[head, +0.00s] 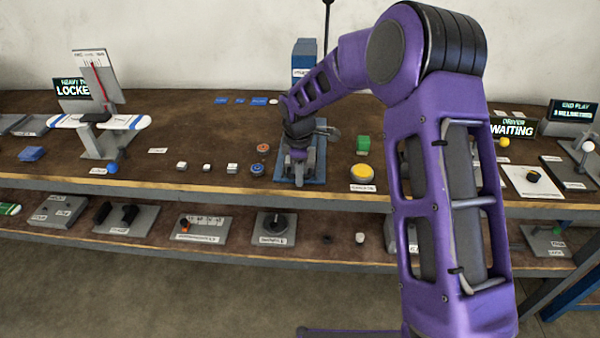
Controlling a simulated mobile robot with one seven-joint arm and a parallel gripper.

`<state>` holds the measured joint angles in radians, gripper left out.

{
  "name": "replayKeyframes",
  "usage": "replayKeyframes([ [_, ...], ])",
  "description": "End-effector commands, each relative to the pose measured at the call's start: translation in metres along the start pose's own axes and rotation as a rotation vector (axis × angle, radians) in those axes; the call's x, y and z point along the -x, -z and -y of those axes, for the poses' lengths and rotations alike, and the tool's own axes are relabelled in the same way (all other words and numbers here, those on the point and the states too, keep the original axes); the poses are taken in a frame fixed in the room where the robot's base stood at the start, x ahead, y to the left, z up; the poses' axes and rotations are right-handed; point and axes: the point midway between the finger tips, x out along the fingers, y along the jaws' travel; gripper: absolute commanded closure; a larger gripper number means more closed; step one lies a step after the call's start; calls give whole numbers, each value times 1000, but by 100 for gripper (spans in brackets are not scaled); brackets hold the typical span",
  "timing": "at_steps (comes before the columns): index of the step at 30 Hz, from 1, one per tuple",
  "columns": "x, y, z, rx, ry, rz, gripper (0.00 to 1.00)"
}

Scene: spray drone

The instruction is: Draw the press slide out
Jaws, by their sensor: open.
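My purple arm reaches to the middle of the bench, and my gripper (298,178) points down over a blue base plate (318,178) near the front edge. The gripper is open. A grey part with a rounded end (329,132) shows on the plate to the right of the gripper. It may belong to the press slide, but my arm hides most of it, and I cannot tell whether the fingers touch anything. A tall blue block (305,57) with a label stands behind, partly covered by my arm.
A balance-like stand (100,122) is farther left. A lower shelf (340,244) carries several fixtures. My arm hides much of the right.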

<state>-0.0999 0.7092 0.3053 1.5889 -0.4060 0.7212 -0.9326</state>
Motion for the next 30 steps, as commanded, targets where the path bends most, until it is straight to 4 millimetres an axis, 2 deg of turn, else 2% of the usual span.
replayKeyframes([
  [5,33,0,-1,-1,-4,-1,55],
  [12,93,0,-1,0,-4,0,55],
  [18,137,0,-1,0,-3,-1,55],
  [24,162,0,0,1,1,0,55],
  [30,168,0,1,1,3,1,55],
])
